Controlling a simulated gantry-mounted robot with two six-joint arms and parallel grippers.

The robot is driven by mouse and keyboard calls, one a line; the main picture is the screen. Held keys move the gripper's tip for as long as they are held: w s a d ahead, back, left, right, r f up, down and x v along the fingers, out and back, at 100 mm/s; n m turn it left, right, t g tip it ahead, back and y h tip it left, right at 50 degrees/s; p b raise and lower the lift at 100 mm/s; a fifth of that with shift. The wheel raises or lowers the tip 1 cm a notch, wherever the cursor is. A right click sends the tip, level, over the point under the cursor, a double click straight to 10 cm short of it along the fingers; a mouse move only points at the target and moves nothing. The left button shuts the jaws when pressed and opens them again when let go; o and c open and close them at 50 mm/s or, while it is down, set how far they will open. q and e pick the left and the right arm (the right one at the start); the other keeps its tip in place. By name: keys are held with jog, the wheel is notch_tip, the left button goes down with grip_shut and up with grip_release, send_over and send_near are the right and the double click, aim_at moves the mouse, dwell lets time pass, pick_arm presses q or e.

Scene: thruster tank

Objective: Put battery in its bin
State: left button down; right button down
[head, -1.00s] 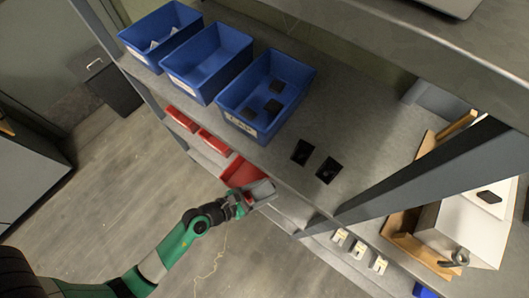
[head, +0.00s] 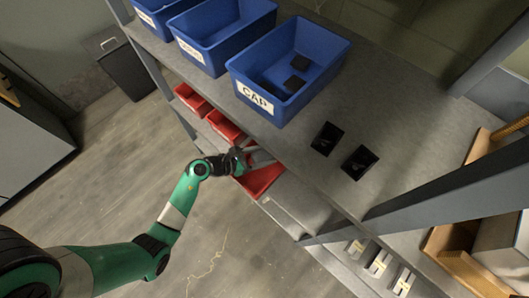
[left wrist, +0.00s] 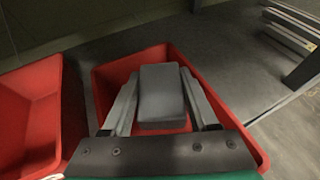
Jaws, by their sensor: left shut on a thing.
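The battery, a grey block (left wrist: 163,95), is between the two fingers of my left gripper (left wrist: 160,88) in the left wrist view. My left gripper (head: 250,158) is shut on it. The battery is over the inside of a red bin (left wrist: 232,128); I cannot tell its height above the bin floor. In the head view this red bin (head: 262,180) is on the lower shelf, partly hidden by the gripper. My right gripper is not in view.
Two more red bins (head: 225,127) (head: 190,98) are along the lower shelf. Blue bins, one labelled CAP (head: 257,98), stand on the upper shelf, with black pieces (head: 327,138) (head: 360,163) beside it. The upper shelf overhangs the red bins. A slanted grey post (head: 420,200) is at right.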

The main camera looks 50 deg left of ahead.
aim_at(264, 158)
pick_arm(q)
jog(key=f+b, duration=0.3)
jog(key=f, duration=0.1)
jog(key=shift+w+a+b, duration=0.3)
jog(key=shift+a+b, duration=0.05)
jog(key=shift+s+r, duration=0.1)
jog(key=shift+f, duration=0.65)
jog(key=shift+c, duration=0.8)
grip_release()
